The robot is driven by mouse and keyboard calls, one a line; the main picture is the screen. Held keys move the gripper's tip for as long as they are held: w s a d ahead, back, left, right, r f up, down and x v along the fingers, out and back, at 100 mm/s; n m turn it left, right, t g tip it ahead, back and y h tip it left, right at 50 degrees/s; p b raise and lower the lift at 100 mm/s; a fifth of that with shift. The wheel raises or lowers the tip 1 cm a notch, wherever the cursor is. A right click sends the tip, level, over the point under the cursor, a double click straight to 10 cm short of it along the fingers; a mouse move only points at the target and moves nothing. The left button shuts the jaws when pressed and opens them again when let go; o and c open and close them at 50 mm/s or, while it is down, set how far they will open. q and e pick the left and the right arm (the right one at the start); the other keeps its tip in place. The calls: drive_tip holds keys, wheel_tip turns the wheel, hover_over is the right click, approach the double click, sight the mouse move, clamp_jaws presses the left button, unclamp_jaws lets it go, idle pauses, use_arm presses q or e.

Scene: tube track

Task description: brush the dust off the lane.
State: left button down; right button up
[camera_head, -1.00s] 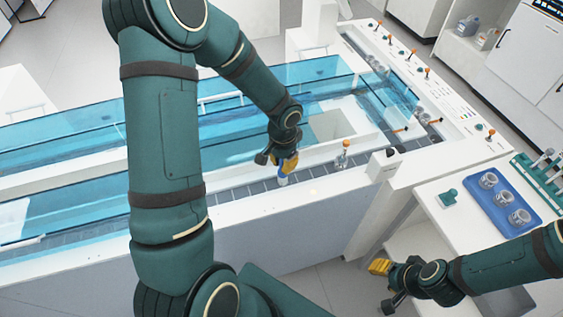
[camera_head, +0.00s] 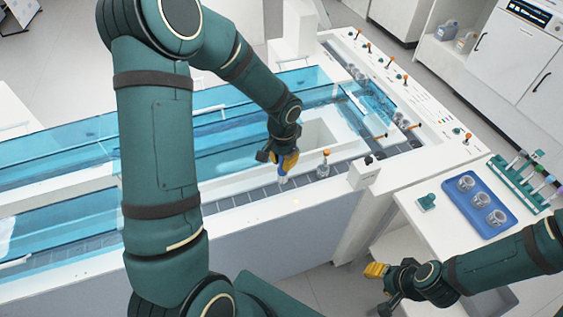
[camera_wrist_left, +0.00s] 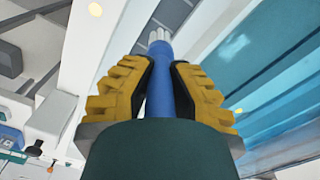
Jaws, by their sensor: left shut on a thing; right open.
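My left gripper (camera_head: 285,160) is shut on a brush with a blue handle (camera_wrist_left: 165,80) and white bristles (camera_wrist_left: 157,38). In the head view the bristles (camera_head: 283,180) point down at the grey segmented lane (camera_head: 240,193) along the machine's near side. They look at or just above it; contact cannot be told. No dust can be made out on the lane. My left arm hides part of the lane. My right gripper (camera_head: 380,285) is open and empty, in front of the machine and low beside the side table.
An orange-capped tube (camera_head: 323,165) stands on the lane just right of the brush. Blue clear covers (camera_head: 225,95) rise behind the lane. A white block (camera_head: 365,174) stands further right. The side table holds a blue tray (camera_head: 478,205) of glassware and a green rack (camera_head: 520,183).

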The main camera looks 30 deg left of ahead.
use_arm(q)
drive_tip(key=shift+w+r, duration=0.1)
drive_tip(key=shift+r, duration=0.5)
drive_tip(key=shift+r+p, duration=1.25)
drive_tip(key=shift+r, duration=0.2)
drive_tip(key=shift+d, duration=0.15)
